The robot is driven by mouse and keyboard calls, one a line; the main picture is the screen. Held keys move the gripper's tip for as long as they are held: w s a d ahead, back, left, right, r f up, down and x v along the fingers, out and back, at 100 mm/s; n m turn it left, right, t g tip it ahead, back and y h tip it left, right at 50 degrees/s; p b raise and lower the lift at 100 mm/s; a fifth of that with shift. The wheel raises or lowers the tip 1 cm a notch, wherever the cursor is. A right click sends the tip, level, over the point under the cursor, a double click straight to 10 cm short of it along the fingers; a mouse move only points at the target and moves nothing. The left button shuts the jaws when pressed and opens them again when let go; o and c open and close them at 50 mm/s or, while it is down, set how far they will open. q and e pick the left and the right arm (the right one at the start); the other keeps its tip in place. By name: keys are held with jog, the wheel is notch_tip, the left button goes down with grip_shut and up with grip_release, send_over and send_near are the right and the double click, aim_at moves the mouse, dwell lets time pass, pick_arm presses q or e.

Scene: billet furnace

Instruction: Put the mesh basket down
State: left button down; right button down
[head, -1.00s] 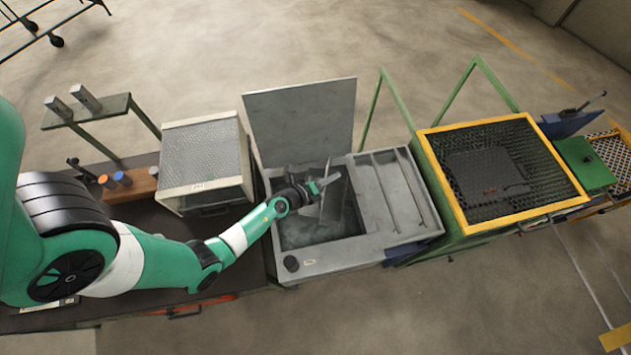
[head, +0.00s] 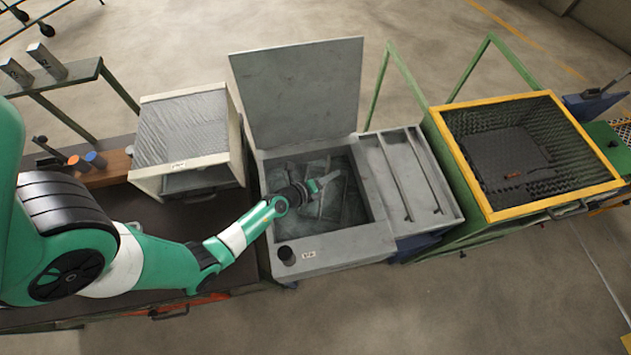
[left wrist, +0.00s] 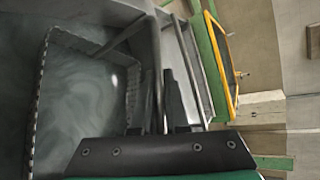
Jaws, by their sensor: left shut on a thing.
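The mesh basket (head: 331,203) is grey and sits low inside the open grey tank (head: 330,246) in the head view, partly hidden by my left gripper (head: 316,187). In the left wrist view the basket (left wrist: 40,100) shows a perforated rim and a bar-like handle, with murky liquid around and inside it. My left gripper (left wrist: 172,108) is shut on the basket at its handle side. Whether the basket touches the tank floor cannot be told. My right gripper is not in view.
The tank's raised lid (head: 300,92) stands behind the opening. A slotted grey rack section (head: 408,175) adjoins it on the right. Farther right is a yellow-framed mesh container (head: 530,150) on a green stand. A white box-like unit (head: 185,135) stands left of the tank.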

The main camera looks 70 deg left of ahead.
pick_arm(q)
notch_tip(320, 180, down, 10)
jog(key=b, duration=1)
jog(key=shift+r, duration=0.1)
jog(key=c, duration=0.9)
grip_release()
jog(key=shift+r+p, duration=0.1)
jog(key=shift+p, duration=0.2)
jog(key=p+v, duration=0.2)
jog(key=v, duration=1)
jog(key=shift+p, duration=0.35)
